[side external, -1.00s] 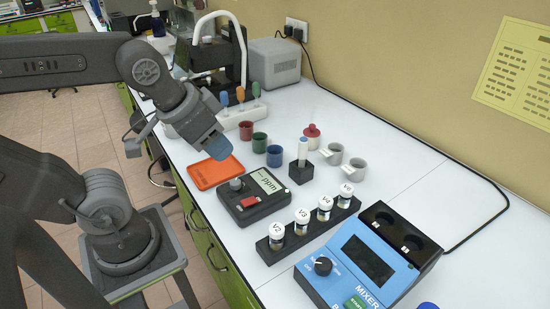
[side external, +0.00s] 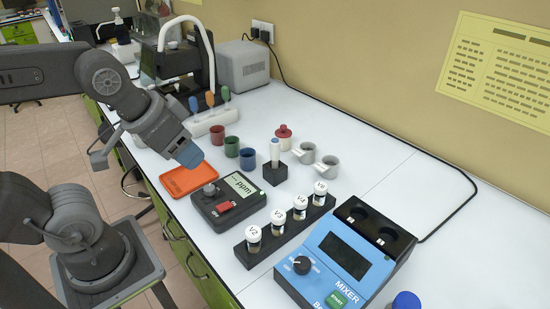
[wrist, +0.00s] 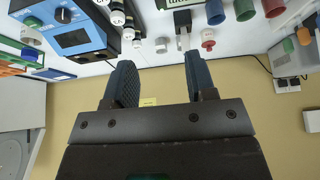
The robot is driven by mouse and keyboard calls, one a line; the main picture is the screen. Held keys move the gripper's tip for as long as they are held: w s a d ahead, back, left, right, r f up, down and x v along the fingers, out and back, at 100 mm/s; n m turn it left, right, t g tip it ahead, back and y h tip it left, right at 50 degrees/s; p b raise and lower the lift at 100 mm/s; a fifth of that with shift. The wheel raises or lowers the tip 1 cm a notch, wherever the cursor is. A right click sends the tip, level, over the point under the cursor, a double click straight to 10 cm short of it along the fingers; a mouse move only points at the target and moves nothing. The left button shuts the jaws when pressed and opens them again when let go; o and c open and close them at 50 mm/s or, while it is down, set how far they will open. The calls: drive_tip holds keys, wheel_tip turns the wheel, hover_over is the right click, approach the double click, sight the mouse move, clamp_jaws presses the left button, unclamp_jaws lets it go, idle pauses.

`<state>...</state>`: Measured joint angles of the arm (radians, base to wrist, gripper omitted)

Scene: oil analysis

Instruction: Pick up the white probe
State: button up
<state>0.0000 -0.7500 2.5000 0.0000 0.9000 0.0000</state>
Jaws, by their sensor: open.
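The ppm meter (side external: 221,208), the vial rack (side external: 252,259) and the blue mixer (side external: 331,280) stand in front of the probe. Red, green and blue cups (side external: 248,159) are to its left. Grey cups (side external: 329,168) and a red-topped container (side external: 283,141) are close by. The orange tray (side external: 165,183) lies below my gripper.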

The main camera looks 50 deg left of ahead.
drive_tip(key=shift+o, duration=0.4)
drive_tip(key=n+g, duration=0.6)
drive_tip(key=n, duration=1.4)
hover_over(275, 151)
drive_tip(key=a, duration=0.1)
drive_tip(key=f, duration=1)
drive_tip(key=shift+w, duration=0.2)
drive_tip(key=shift+w+f, duration=0.2)
drive_tip(key=shift+f, duration=2.55)
drive_tip(key=shift+c, duration=0.2)
drive_tip(key=c, duration=1)
